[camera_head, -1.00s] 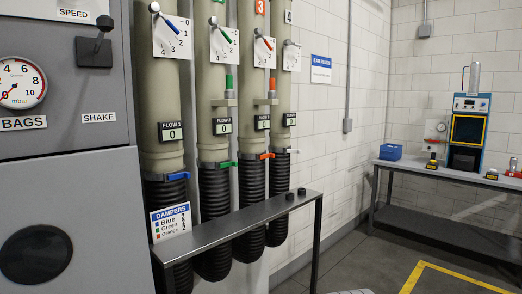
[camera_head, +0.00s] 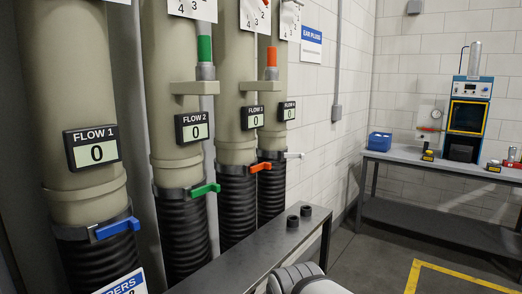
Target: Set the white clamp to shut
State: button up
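The white clamp (camera_head: 293,155) is on the farthest of the beige pipes, at the joint where the pipe meets its black corrugated hose (camera_head: 270,196). Its small white lever sticks out to the right, about level. The pipe carries a small flow display (camera_head: 287,111) above the clamp; its reading looks like 0. A white and grey rounded part of my arm (camera_head: 296,279) shows at the bottom middle, below and in front of the clamp. My gripper's fingers cannot be made out.
Nearer pipes carry a blue clamp (camera_head: 117,227), a green clamp (camera_head: 204,189) and an orange clamp (camera_head: 260,167). A dark narrow bench (camera_head: 250,262) with two black knobs stands before the hoses. Open floor (camera_head: 375,255) lies to the right, with a workbench (camera_head: 440,166) beyond.

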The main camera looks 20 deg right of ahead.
aim_at(301, 156)
jog(key=z, duration=0.55)
jog(key=i, duration=0.85)
jog(key=z, duration=0.65)
